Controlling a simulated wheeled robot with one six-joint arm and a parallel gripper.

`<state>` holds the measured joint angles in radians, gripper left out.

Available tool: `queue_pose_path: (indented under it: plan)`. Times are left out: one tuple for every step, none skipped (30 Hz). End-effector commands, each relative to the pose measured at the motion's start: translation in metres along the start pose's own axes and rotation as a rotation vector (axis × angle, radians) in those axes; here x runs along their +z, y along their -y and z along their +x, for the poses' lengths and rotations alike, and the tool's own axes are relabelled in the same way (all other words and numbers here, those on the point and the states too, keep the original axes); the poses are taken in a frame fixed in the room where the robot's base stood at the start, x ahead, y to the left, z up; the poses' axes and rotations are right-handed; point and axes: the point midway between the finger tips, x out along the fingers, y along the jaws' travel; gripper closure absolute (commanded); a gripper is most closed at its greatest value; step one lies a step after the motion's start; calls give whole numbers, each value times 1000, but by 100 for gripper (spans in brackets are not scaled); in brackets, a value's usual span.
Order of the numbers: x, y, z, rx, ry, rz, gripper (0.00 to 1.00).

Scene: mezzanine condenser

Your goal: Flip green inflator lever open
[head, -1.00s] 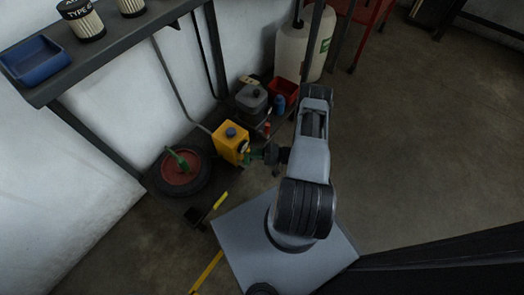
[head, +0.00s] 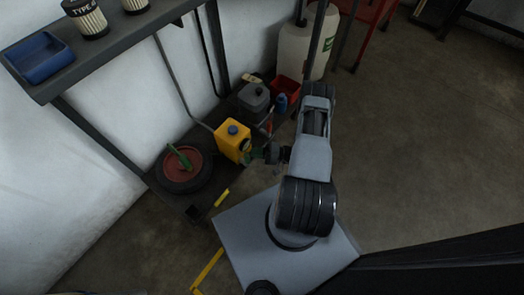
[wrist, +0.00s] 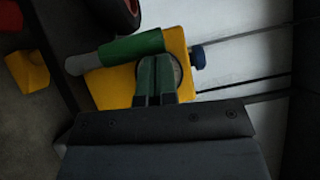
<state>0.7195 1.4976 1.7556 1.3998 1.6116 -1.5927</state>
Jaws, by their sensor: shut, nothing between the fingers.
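The yellow inflator box (head: 233,141) with a blue cap stands on a low dark surface beside the wheel. In the wrist view, the yellow box (wrist: 112,86) shows a green lever (wrist: 132,47) with a pale grey end lying across its face. A round dial (wrist: 177,72) is partly hidden behind my fingers. My gripper (wrist: 155,76) has its green-padded fingers shut with nothing between them. They point at the box face next to the lever; contact cannot be told. In the head view, my gripper (head: 262,153) is just right of the box, and the lever is hard to make out.
A wheel (head: 186,169) with a red hub and a green piece on it lies left of the box. A grey can (head: 254,98), a red bin (head: 287,88) and a blue bottle (head: 281,102) stand behind. A shelf (head: 105,48) runs above left. Open floor lies right.

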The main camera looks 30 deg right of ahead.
Motion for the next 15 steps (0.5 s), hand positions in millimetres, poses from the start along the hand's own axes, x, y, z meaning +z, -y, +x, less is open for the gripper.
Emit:
queue_pose_path:
  plan:
    - [-4,-1,-4,0,-2,-4,100]
    - [-6,-2,-6,0,-1,-5,100]
    - [-10,-2,-10,1,0,-5,100]
    - [-13,-2,-13,2,1,-5,100]
    - [-17,-2,-17,2,1,-7,100]
    - [-22,-2,-22,2,4,-7,100]
    - [-26,-2,-27,3,5,-7,100]
    - [-25,3,-34,2,2,-3,100]
    - [-24,6,-42,2,1,-2,100]
    - [-24,6,-49,2,2,-2,100]
    - [-23,7,-55,2,2,-2,100]
    - [-24,7,-62,2,4,-3,100]
    - [-23,7,-68,2,5,-2,100]
    - [-23,7,-73,2,6,-1,100]
    - [-23,8,-80,2,7,-2,100]
